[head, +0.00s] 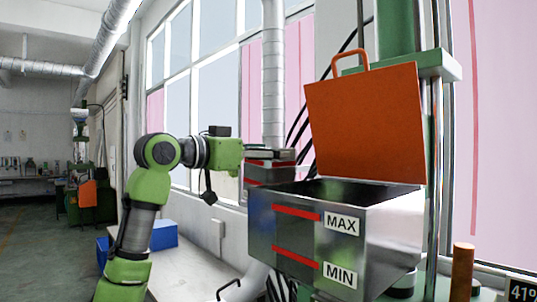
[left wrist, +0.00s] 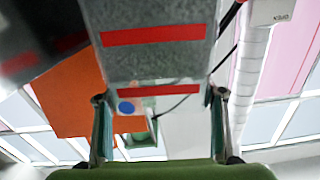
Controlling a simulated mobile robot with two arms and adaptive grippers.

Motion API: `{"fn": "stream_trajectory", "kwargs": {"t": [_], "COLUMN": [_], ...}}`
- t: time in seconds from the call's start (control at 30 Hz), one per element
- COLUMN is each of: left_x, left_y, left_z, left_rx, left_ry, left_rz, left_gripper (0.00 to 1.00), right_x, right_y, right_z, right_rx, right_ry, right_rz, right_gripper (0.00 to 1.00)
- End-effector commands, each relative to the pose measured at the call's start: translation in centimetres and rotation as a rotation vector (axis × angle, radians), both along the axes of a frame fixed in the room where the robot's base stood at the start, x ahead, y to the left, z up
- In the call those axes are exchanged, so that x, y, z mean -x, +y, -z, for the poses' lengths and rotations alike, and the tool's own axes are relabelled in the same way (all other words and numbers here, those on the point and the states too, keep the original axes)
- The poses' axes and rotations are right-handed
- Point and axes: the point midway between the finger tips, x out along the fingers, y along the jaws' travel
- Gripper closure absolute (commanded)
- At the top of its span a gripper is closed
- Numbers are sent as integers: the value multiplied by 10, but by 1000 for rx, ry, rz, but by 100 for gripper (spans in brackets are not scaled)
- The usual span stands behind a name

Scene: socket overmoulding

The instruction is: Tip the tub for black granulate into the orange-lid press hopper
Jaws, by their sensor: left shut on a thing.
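The press hopper (head: 345,240) is a steel box with red MAX and MIN marks. Its orange lid (head: 365,120) stands raised, so the top is open; its contents are hidden. My left gripper (head: 268,154) is at the hopper's far left side, shut on a grey tub (head: 262,176) with red bands. The tub looks roughly upright, partly hidden behind the hopper rim. In the left wrist view the tub (left wrist: 155,62) sits between both fingers, with the orange lid (left wrist: 72,92) to its left. The tub's contents are not visible. My right gripper is not in view.
Green press columns (head: 397,30) rise behind the lid. An orange cylinder (head: 462,272) and a display (head: 522,290) stand at the lower right. A white table (head: 180,270) with a blue box (head: 164,235) is at the lower left. A silver duct (head: 273,80) runs behind the gripper.

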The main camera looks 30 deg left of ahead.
Motion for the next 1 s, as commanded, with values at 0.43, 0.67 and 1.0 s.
{"fn": "stream_trajectory", "kwargs": {"t": [0.43, 0.67, 1.0], "left_x": [8, 11, 16], "left_y": [-17, -26, -40], "left_z": [4, 7, 5], "left_rx": [-202, -307, -606], "left_ry": [-82, -120, -229], "left_rz": [-2, -2, -2], "left_gripper": [93, 93, 93], "right_x": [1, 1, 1], "right_y": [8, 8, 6], "right_z": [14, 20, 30], "right_rx": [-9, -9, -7], "right_ry": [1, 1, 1], "right_rz": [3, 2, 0], "right_gripper": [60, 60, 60]}}
